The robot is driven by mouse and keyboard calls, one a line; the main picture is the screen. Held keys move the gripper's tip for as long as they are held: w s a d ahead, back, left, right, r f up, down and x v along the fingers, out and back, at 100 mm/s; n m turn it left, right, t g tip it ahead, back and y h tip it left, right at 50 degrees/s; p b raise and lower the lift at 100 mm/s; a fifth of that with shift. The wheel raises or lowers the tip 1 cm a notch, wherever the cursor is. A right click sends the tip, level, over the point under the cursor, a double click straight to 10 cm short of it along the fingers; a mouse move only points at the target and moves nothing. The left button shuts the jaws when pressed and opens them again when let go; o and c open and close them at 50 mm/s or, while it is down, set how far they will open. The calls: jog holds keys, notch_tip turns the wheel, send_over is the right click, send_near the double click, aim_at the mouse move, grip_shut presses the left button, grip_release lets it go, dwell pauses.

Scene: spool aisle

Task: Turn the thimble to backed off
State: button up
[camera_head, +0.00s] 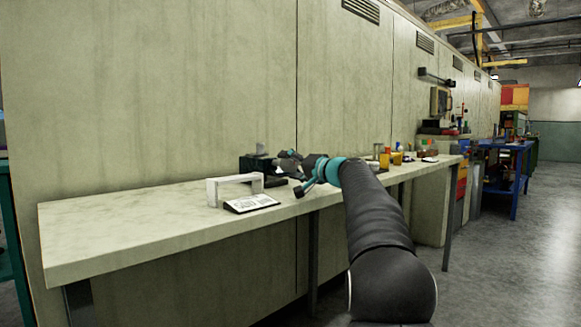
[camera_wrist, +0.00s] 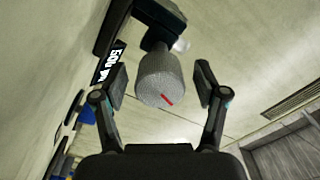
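The thimble (camera_wrist: 162,80) is a grey knurled cylinder with a short red mark on its end face, in the middle of the wrist view. It joins a dark body behind it, and a label with white lettering (camera_wrist: 109,64) lies to its left. My gripper (camera_wrist: 162,88) is open, with one finger on each side of the thimble and visible gaps between. In the head view my gripper (camera_head: 290,160) is over the bench beside a dark block-like fixture (camera_head: 256,164). The thimble cannot be made out there.
The pale bench (camera_head: 130,215) runs along the wall. A light U-shaped block (camera_head: 232,187) and a printed card (camera_head: 251,203) stand left of my gripper. Small orange and yellow items (camera_head: 397,158) sit farther right. The bench's left end is clear.

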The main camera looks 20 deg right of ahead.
jog(key=v, duration=1.2)
jog(key=shift+r, duration=0.15)
jog(key=w+a+m+p, duration=0.1)
jog(key=w+m, duration=0.2)
jog(key=m, duration=0.1)
jog(key=w+a+m+p, duration=0.1)
jog(key=w+m+p, duration=0.1)
jog(key=w+m, duration=0.2)
jog(key=w+a+m+p, duration=0.2)
jog(key=w+m, duration=0.2)
jog(key=m, duration=0.1)
jog(key=shift+w+m, duration=0.2)
jog(key=shift+m, duration=0.1)
dwell(0.6)
